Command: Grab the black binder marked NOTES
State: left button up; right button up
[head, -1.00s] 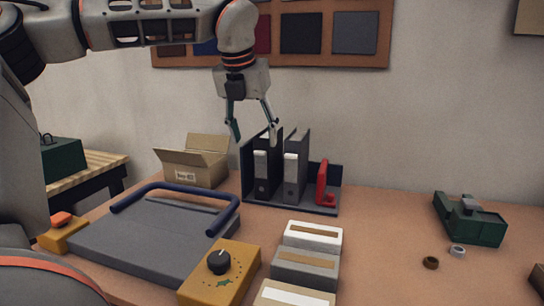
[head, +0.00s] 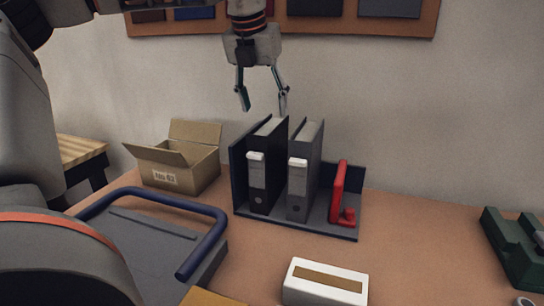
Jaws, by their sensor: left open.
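Two binders stand upright side by side in a dark desk organiser (head: 350,178). The left one is a black binder (head: 259,199) and the right one is a dark grey binder (head: 299,207). Each has a pale label at the top of its spine; the writing is too small to read. My left gripper (head: 263,108) hangs pointing down, open and empty, its fingertips level in the picture with the black binder's top edge. I cannot tell its exact depth from the binder. My right gripper is not in view.
A red bookend-like piece (head: 338,192) stands right of the binders. An open cardboard box (head: 179,170) is to the left. In front are a grey board with a blue handle (head: 205,235) and a white block (head: 325,283). A green device (head: 515,245) is at right.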

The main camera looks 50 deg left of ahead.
aim_at(269, 124)
pick_arm(q)
jog(key=shift+w+a+f, duration=0.1)
jog(key=shift+w+f, duration=0.05)
jog(key=shift+x, duration=1.15)
jog(key=b+x, duration=0.1)
jog(key=x, duration=0.4)
jog(key=shift+w+b, duration=0.2)
jog(key=shift+b, duration=0.1)
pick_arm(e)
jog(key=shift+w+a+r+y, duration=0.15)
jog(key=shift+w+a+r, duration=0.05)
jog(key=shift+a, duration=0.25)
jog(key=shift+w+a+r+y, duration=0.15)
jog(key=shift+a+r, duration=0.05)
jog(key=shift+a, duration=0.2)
pick_arm(q)
jog(key=shift+f, duration=0.15)
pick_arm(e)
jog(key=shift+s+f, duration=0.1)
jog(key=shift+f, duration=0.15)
pick_arm(q)
jog(key=shift+c, duration=0.5)
grip_shut()
